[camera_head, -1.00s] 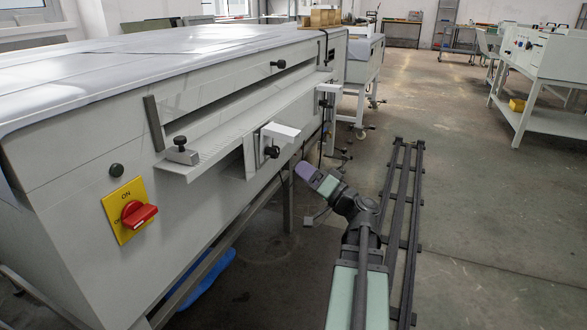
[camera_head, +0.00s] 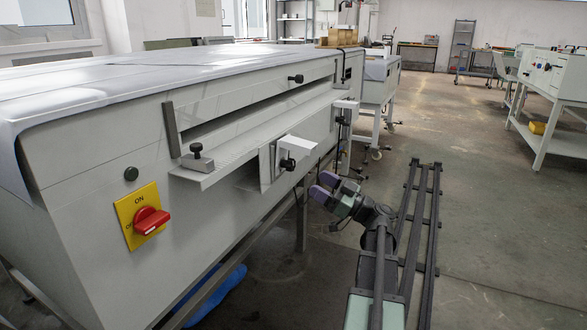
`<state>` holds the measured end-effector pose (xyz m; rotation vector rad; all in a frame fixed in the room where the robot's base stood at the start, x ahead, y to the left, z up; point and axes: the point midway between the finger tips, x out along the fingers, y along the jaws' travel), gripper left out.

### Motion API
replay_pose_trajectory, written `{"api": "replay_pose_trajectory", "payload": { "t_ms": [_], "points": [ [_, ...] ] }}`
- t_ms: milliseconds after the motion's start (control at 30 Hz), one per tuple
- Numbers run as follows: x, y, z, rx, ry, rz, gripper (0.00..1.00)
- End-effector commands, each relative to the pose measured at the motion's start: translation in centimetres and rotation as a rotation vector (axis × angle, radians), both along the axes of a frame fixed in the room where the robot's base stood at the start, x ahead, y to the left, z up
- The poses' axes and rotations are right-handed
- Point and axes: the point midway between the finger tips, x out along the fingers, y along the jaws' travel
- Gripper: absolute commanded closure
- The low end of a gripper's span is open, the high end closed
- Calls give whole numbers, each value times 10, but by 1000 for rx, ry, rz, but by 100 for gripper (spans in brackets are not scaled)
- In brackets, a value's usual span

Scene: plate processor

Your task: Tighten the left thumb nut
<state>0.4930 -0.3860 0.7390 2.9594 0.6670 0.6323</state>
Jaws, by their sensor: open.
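Several black knobs show on the grey machine, and I cannot tell for certain which is the left thumb nut. One knob (camera_head: 287,164) sits on the near white bracket (camera_head: 299,147) under the shelf. Another knob (camera_head: 342,121) is on the far bracket (camera_head: 345,104). A round knob (camera_head: 131,174) is on the front panel at left, and one more (camera_head: 295,79) is on the upper panel. My gripper (camera_head: 325,187) has purple fingers, is open and looks empty. It is to the right of and below the near bracket's knob, apart from it.
A metal shelf (camera_head: 222,166) juts from the machine front, with a small clamp block (camera_head: 197,161) on it. A yellow plate with a red rotary switch (camera_head: 149,220) is at left. Floor rails (camera_head: 415,230) run at right. Open floor lies beyond them.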

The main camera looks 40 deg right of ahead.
Motion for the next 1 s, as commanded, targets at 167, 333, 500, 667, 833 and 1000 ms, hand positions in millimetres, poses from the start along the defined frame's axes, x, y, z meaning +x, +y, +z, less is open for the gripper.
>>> {"api": "replay_pose_trajectory", "payload": {
  "t_ms": [167, 333, 500, 667, 833, 1000],
  "points": [
    [35, 18, 22, 0, 1, 4, 35],
    [64, 32, 34, 1, 1, 3, 35],
    [77, 39, 37, 1, 2, 1, 35],
    [77, 39, 36, 2, 2, 0, 35],
    [77, 39, 36, 2, 2, 0, 52],
    [77, 39, 36, 2, 2, -1, 78]
  ]
}}
